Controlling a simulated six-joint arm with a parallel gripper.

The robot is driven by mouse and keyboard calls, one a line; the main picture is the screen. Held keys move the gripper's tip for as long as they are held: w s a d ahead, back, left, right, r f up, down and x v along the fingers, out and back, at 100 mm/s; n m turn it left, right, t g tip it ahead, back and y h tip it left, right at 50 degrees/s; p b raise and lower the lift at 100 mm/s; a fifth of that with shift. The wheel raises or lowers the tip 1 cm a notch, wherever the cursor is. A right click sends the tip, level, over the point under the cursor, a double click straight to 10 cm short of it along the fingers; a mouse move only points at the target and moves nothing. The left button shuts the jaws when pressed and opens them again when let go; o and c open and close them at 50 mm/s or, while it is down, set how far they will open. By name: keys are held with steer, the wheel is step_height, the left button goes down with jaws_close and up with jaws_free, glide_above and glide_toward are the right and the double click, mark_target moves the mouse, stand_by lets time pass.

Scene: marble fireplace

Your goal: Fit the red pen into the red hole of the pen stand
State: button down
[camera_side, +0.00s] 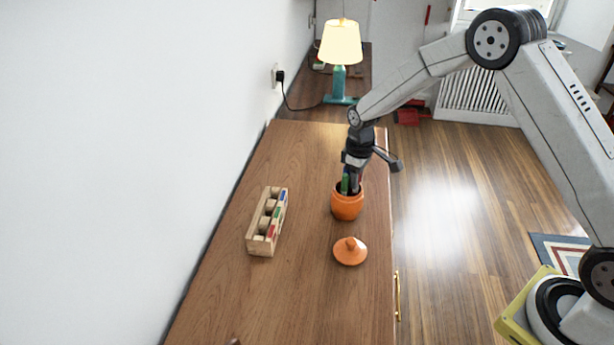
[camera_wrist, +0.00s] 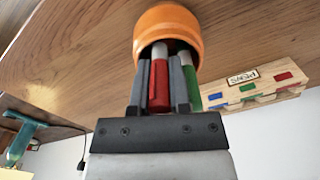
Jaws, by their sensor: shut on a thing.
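An orange pot (camera_side: 347,207) stands on the wooden cabinet top, and it shows at the top of the wrist view (camera_wrist: 167,22). My gripper (camera_side: 351,188) points down into the pot's mouth. In the wrist view my gripper (camera_wrist: 160,80) is shut on the red pen (camera_wrist: 159,82), which is still partly inside the pot. A green pen (camera_wrist: 190,82) stands beside it in the pot, outside the fingers; it also shows in the side view (camera_side: 345,183). The wooden pen stand (camera_side: 262,246) lies left of the pot, with red, green and blue marks; it also shows in the wrist view (camera_wrist: 245,90).
An orange lid (camera_side: 350,251) lies on the cabinet top in front of the pot. A lamp (camera_side: 340,45) with a teal base stands behind. The white wall runs along the left. The top between pot and stand is clear.

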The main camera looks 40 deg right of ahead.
step_height(320, 180, up, 17)
stand_by(0.5)
stand_by(0.5)
glide_toward(259, 214)
steer(key=s+a+r, duration=0.2)
steer(key=s+r, duration=0.2)
steer(key=s, duration=0.1)
steer(key=shift+w+a+f, duration=0.1)
steer(key=shift+f, duration=4.1)
steer(key=shift+f, duration=0.1)
steer(key=c, duration=0.6)
jaws_free()
